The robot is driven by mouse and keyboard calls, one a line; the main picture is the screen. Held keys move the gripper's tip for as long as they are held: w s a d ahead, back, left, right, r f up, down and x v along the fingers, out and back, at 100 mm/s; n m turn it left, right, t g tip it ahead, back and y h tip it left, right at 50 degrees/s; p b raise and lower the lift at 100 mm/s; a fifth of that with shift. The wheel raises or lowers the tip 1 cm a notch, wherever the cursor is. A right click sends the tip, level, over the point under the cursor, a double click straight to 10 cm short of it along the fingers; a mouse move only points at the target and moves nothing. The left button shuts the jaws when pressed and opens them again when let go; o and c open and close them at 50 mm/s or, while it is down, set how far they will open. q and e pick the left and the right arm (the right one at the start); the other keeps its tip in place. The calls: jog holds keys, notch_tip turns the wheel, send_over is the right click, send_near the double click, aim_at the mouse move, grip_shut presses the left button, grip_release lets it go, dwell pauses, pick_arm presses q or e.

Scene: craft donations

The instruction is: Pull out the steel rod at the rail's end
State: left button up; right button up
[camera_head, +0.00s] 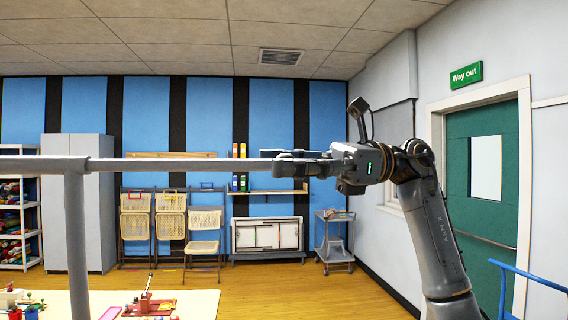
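The steel rod (180,165) is a slim grey bar lying level across the left half of the head view. Its left end meets the thicker grey rail (30,164) at the joint above the rail's upright post (76,240). A long stretch of the rod shows outside the rail. My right gripper (285,163) is at the rod's right end, in line with it. Its fingers look shut on the rod and hide that end. How far the rod reaches inside the rail is hidden. My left gripper is not in view.
A table (190,300) with red craft tools stands low at left. Behind are a grey cabinet (92,200), folding chairs (203,226) and a grey trolley (334,235). A green door (487,190) and a blue handle (530,275) are at right. Floor in the middle is clear.

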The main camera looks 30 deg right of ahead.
jog(key=s+d, duration=0.1)
jog(key=d, duration=1.1)
jog(key=shift+s, duration=0.2)
jog(key=shift+w+f, duration=0.1)
